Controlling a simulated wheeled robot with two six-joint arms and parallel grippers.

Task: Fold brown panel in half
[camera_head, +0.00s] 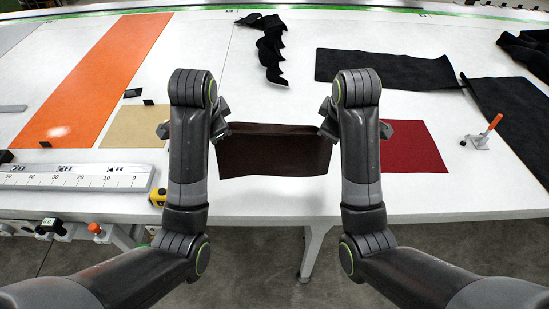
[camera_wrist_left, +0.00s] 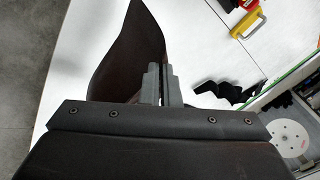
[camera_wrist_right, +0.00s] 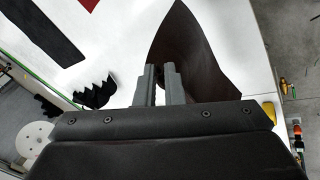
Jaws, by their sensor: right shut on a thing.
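The dark brown panel (camera_head: 270,155) spans between my two grippers near the table's front edge. Its top edge runs nearly straight from one gripper to the other, and the rest drops toward the front. My left gripper (camera_head: 224,130) is shut on its left top corner; the panel (camera_wrist_left: 125,50) curves away from the fingers in the left wrist view. My right gripper (camera_head: 327,127) is shut on its right top corner; the panel (camera_wrist_right: 190,45) bends beside the fingers in the right wrist view. How much of the panel touches the table is unclear.
A dark red panel (camera_head: 412,147) lies just right of my right arm. A tan panel (camera_head: 133,127) and an orange strip (camera_head: 100,75) lie left. A ruler (camera_head: 75,178) is at the front left. Black pieces (camera_head: 390,68) lie at the back. An orange-handled clamp (camera_head: 485,135) stands right.

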